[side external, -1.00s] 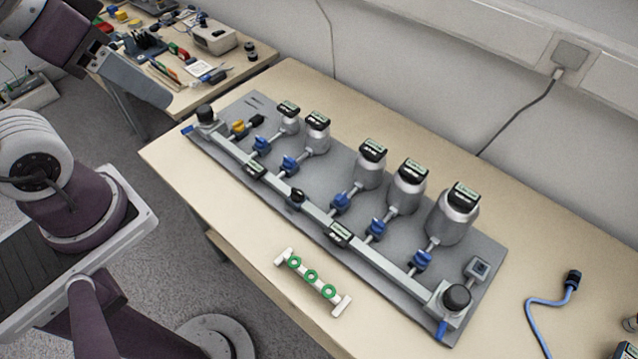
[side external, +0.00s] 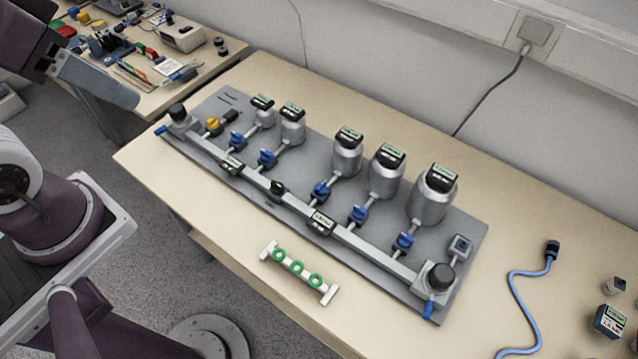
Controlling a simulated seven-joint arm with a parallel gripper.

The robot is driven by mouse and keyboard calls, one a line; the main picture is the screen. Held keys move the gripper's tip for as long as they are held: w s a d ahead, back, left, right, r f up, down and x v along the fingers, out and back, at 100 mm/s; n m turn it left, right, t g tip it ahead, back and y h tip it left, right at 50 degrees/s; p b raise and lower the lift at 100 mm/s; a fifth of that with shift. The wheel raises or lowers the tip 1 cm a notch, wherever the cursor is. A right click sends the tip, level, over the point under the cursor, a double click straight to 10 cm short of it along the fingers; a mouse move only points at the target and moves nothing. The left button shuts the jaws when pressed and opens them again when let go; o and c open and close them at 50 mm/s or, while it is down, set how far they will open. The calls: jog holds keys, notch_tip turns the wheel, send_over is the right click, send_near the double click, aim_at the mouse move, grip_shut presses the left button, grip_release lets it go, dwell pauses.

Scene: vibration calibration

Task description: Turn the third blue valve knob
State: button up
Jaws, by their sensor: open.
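Several blue valve knobs stand in a row along the pipe on a grey panel (side external: 385,262). The third blue knob (side external: 320,191), counted from the left or the right, sits below the middle metal canister (side external: 347,158). Its neighbours are the second blue knob (side external: 267,159) and the fourth blue knob (side external: 357,215). The grey end part of my arm, seemingly my gripper (side external: 97,82), shows at the top left, well away from the panel and touching no knob. Its fingertips are not clear.
A yellow knob (side external: 213,124) and a black knob (side external: 277,188) are also on the panel. A white bar with green rings (side external: 298,270) lies in front. A blue cable (side external: 520,300) lies at right. A cluttered side table (side external: 190,72) stands behind left.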

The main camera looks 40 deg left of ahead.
dwell(0.3)
jog(key=m+g, duration=0.6)
jog(key=m, duration=1.2)
send_over(323, 186)
notch_tip(323, 186, down, 29)
jog(key=shift+r, duration=0.1)
notch_tip(323, 186, down, 6)
jog(key=shift+r, duration=0.1)
jog(key=shift+f, duration=0.55)
grip_shut()
